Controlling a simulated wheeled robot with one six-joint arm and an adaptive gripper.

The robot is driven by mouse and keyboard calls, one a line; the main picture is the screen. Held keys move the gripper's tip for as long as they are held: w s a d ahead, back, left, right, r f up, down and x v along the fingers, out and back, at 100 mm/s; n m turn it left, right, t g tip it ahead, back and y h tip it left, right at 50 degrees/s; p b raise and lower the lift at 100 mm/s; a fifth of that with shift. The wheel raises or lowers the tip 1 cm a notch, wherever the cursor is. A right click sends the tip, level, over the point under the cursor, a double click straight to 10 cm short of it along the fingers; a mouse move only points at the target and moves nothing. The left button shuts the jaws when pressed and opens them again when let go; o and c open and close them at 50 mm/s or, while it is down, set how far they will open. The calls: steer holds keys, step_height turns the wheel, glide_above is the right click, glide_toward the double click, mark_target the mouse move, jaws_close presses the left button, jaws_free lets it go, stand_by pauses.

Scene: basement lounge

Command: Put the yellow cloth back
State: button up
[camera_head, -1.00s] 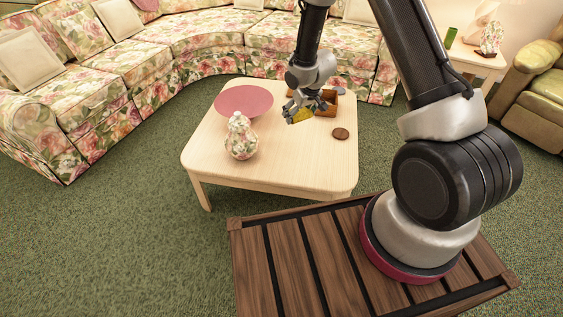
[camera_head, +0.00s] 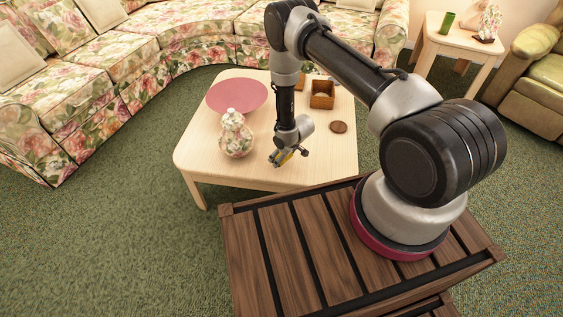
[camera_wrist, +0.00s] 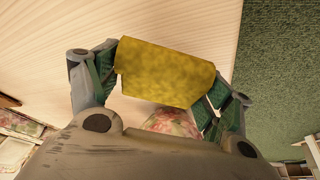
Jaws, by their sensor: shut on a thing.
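The yellow cloth (camera_wrist: 165,72) is held between the two fingers of my gripper (camera_wrist: 160,90) in the wrist view, like a small folded block. In the head view my gripper (camera_head: 287,157) hangs over the near part of the light wooden table (camera_head: 215,167), right of the floral jar. Only a sliver of the cloth shows there. The wrist view shows bare table top beyond the cloth. I cannot tell how high the cloth is above the table.
The floral lidded jar (camera_head: 236,138) stands close left of my gripper. A pink round plate (camera_head: 237,96) lies behind it. A wooden box (camera_head: 322,95) and a dark round coaster (camera_head: 338,127) are on the right side. The table's front edge is near my gripper.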

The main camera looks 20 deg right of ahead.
steer(key=shift+f, duration=1.95)
steer(key=shift+f, duration=0.1)
steer(key=o, duration=1)
steer(key=shift+o, duration=0.2)
